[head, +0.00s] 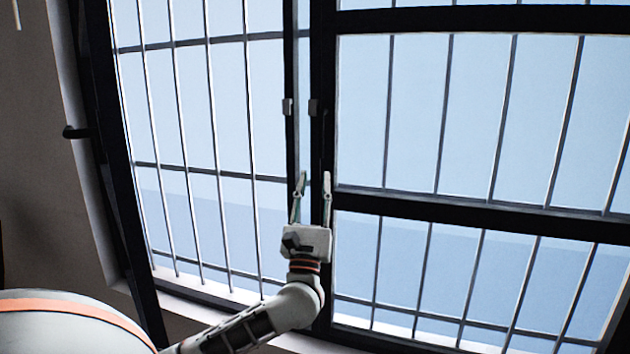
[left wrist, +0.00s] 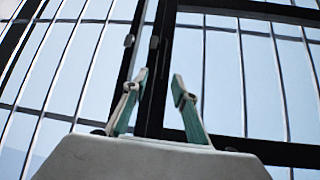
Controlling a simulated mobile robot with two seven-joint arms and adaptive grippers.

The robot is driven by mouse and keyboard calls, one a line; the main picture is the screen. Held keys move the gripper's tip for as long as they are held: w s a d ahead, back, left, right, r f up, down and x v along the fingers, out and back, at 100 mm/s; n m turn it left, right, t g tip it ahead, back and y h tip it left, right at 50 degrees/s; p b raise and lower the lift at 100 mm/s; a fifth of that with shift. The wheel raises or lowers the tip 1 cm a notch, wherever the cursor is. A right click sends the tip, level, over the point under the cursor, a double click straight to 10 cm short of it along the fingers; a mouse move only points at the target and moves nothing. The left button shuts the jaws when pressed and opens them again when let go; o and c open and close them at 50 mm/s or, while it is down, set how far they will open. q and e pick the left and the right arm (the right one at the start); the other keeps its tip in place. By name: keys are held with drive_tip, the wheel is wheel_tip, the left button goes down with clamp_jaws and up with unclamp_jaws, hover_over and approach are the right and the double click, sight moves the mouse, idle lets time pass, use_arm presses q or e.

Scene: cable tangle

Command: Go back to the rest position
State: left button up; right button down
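My left gripper (head: 312,182) is raised in front of the window, near the dark vertical frame in its middle. Its two fingers point up and stand apart with nothing between them. The left wrist view shows the same open, empty fingers (left wrist: 162,92) against the window bars. My left arm comes in from the lower left of the head view. My right gripper is in neither view. No cable shows in either view.
A large barred window (head: 450,120) with dark frames fills most of the head view. A dark handle (head: 80,132) sticks out on its left frame. A brown wall (head: 35,150) is at the far left. A pale sill (head: 215,307) runs below the window.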

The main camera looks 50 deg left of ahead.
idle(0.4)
